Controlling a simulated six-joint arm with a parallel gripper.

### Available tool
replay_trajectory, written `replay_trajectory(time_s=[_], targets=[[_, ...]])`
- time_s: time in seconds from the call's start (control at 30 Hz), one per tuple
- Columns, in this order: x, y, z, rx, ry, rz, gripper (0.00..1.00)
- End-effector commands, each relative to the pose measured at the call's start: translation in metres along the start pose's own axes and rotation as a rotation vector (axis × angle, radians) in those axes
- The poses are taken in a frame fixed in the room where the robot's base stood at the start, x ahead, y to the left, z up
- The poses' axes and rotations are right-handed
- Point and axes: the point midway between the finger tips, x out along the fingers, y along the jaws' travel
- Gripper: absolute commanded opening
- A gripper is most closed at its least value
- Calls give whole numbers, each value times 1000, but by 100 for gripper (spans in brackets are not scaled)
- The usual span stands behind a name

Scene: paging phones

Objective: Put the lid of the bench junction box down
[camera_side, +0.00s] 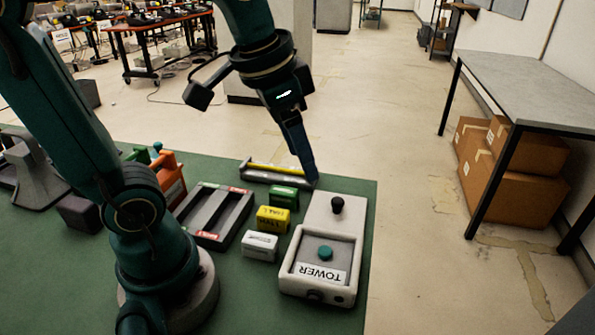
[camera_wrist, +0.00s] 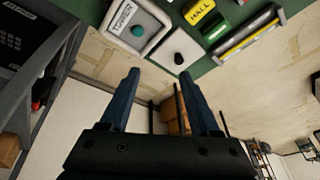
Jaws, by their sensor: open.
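The pale grey box marked TOWER (camera_side: 286,278) stands at the right front of the green bench, with a teal button in its recess. It also shows in the wrist view (camera_wrist: 117,38). A pale plate with a black knob (camera_side: 325,213), seemingly the lid, is at the box's far end, clear of the button. It also shows in the wrist view (camera_wrist: 168,48). I cannot tell whether it is hinged or how far it tilts. My gripper (camera_side: 304,175) is near the plate's far left corner, apart from the knob. In the wrist view its fingers (camera_wrist: 160,85) are spread and empty.
Green (camera_side: 284,196), yellow (camera_side: 272,219) and white (camera_side: 260,245) blocks stand left of the box. A grey two-slot tray (camera_side: 215,214) and a yellow-edged bar (camera_side: 265,172) lie nearby. The bench's right edge is close to the box; floor lies beyond.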

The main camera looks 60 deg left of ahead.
Motion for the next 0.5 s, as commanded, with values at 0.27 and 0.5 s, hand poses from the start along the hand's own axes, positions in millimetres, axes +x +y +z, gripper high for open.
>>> replay_trajectory(time_s=[0.27,0.5], targets=[[7,21,52,-137,132,3,63],[12,24,63,-171,157,8,63]])
